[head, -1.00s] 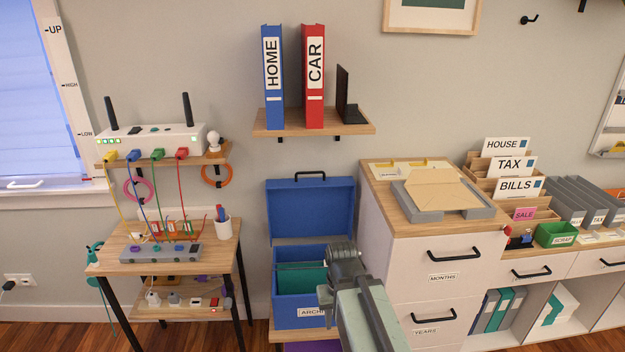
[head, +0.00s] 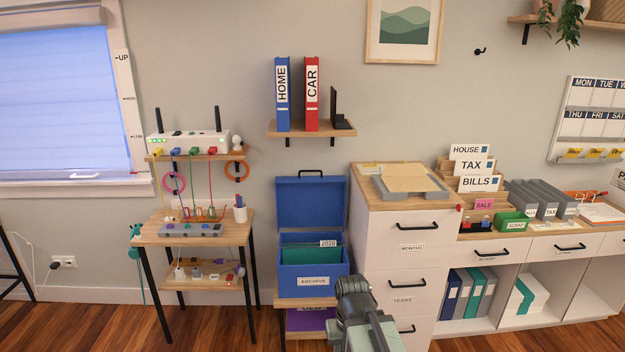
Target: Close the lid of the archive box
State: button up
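The blue archive box (head: 312,281) stands on a low wooden stand in the middle of the head view, with a white ARCHIVE label on its front. Its blue lid (head: 311,204) is open, standing upright at the back with a black handle on its top edge. Green folders (head: 297,255) with a 2020 tab show inside the box. My gripper (head: 351,287) is at the bottom centre, in front of and right of the box's lower right corner in the picture. Its fingertips point away from me, and I cannot tell whether they are open.
A drawer cabinet (head: 399,262) stands close on the right. A small table (head: 160,236) with cables and a power strip stands on the left. A wall shelf (head: 354,130) with binders hangs above the lid. A purple box (head: 306,318) sits under the archive box. Wooden floor is clear in front.

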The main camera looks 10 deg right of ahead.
aim_at(319, 201)
jog(key=u, duration=0.05)
jog(key=i, duration=1.85)
jog(key=u, duration=1.05)
jog(key=k, duration=0.8)
jog(key=u, duration=0.15)
jog(key=i, duration=0.95)
jog(key=z, duration=0.05)
